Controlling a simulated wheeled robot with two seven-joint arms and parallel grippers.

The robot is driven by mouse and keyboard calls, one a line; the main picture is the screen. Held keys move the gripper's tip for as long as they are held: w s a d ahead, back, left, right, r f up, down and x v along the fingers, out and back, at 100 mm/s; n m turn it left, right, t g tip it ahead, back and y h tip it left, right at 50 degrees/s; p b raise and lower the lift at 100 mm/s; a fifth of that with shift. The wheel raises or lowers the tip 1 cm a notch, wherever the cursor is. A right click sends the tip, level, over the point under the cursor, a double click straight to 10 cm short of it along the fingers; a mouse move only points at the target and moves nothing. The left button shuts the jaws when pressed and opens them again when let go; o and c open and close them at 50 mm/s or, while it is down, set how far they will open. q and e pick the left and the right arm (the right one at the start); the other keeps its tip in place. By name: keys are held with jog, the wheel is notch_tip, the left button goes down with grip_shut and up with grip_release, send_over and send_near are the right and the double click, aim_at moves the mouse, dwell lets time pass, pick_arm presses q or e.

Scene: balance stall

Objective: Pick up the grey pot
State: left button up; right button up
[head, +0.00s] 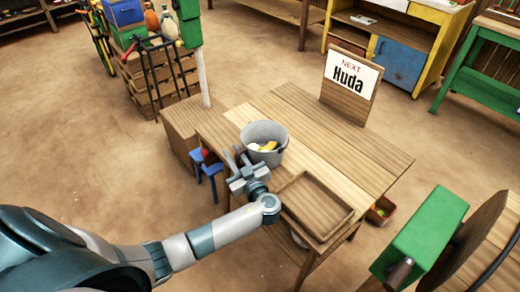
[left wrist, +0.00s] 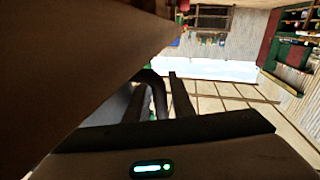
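The grey pot (head: 264,143) stands upright on the wooden table, near its left edge. A yellow thing (head: 268,146) and a whitish thing (head: 254,147) lie inside it. My left gripper (head: 236,156) is at the pot's front left side, its two fingers apart with nothing seen between them. I cannot tell whether a finger touches the pot. In the left wrist view the dark fingers (left wrist: 165,95) show close up; a large brown surface fills the upper left, and I cannot make out the pot there. My right gripper is not in view.
A shallow wooden tray (head: 316,206) lies on the table (head: 340,142) right of my left wrist. A sign reading "NEXT Huda" (head: 350,84) stands at the back. A post (head: 202,75) rises behind the pot. A blue stool (head: 207,170) is left of the gripper. A green block (head: 420,236) is at right.

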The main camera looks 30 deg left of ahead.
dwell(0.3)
pick_arm(q)
grip_shut()
jog(key=shift+r, duration=0.1)
